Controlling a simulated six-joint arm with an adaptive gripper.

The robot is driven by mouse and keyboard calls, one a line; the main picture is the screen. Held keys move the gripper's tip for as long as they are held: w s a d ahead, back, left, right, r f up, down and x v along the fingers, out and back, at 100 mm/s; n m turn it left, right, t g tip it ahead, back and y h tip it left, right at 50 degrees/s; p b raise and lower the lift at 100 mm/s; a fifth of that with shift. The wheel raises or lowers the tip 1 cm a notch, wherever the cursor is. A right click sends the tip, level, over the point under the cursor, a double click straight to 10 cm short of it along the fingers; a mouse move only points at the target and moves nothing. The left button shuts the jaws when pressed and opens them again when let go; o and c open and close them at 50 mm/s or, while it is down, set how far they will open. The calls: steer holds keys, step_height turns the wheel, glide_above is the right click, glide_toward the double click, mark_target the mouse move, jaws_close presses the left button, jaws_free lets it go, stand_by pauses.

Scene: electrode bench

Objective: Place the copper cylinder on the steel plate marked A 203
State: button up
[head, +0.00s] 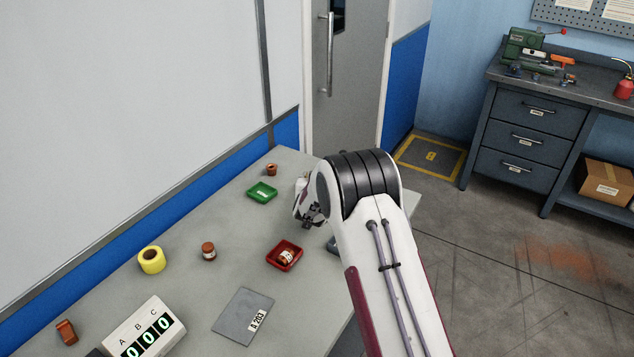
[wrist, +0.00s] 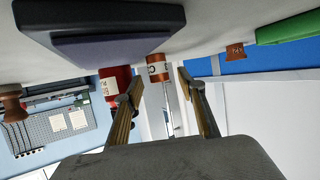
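In the wrist view, which is upside down, a copper-coloured cylinder (wrist: 158,67) with a white label showing a C stands on the table, seen between my finger tips. My gripper (wrist: 160,88) is open with nothing between its fingers; I cannot tell how far off the cylinder is. In the head view my gripper (head: 312,214) is low over the far part of the table, and my arm seems to hide that cylinder. The steel plate (head: 237,308) marked A 203 lies bare near the front. Another brown labelled cylinder (head: 209,252) stands left of the red tray (head: 297,250).
The red tray holds a labelled brown piece (head: 286,257). A green tray (head: 262,192) and small copper piece (head: 271,170) are at the back. A dark block (wrist: 100,22) and red labelled container (wrist: 113,88) are beside the cylinder.

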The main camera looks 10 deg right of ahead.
jaws_close()
steer(key=shift+r, duration=0.15)
step_height(320, 180, up, 10)
stand_by(0.8)
stand_by(0.4)
